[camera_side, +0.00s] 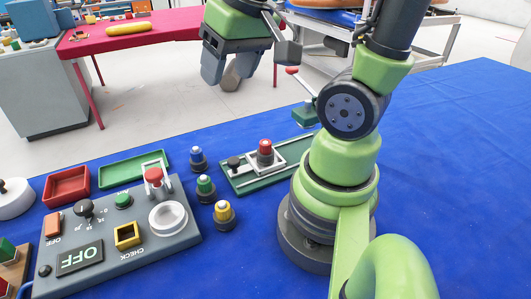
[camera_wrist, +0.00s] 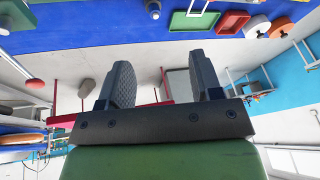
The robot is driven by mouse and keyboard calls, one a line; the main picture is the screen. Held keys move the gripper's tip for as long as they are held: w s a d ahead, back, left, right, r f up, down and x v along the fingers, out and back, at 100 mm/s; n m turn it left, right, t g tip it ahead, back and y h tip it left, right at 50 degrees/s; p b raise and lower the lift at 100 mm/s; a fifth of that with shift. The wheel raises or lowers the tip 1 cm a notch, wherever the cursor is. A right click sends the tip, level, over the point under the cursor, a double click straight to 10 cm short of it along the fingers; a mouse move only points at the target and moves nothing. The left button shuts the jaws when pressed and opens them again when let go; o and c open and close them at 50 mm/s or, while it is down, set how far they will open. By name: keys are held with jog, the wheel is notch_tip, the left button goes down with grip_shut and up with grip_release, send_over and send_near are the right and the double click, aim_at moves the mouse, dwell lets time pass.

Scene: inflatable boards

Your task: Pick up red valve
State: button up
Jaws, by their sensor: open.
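The red valve (camera_side: 265,147), a grey body with a red top, stands upright in a white holder (camera_side: 278,162) on a green plate (camera_side: 245,186), left of my base in the side view. I do not make it out in the wrist view. My gripper (camera_side: 224,76) is raised in the air, up and to the left of the valve in the picture and apart from it. In the wrist view my gripper (camera_wrist: 161,78) has its two fingers spread with nothing between them.
Valves with blue (camera_side: 197,157), green (camera_side: 205,187) and yellow (camera_side: 223,213) tops stand left of the plate. A control panel (camera_side: 190,225) with knobs is at the left. Red (camera_side: 67,187) and green (camera_side: 125,170) trays lie behind it. The blue table's right side is clear.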

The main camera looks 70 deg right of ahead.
jog(key=d+f+g, duration=0.2)
jog(key=d+f, duration=0.3)
jog(key=d, duration=0.1)
jog(key=m+g, duration=0.1)
jog(key=g, duration=0.1)
send_over(265, 141)
jog(key=f, duration=1)
jog(key=shift+a+f, duration=0.15)
jog(key=shift+a, duration=0.15)
jog(key=shift+d+f, duration=0.2)
jog(key=shift+f, duration=2.75)
grip_shut()
jog(key=shift+r, duration=0.1)
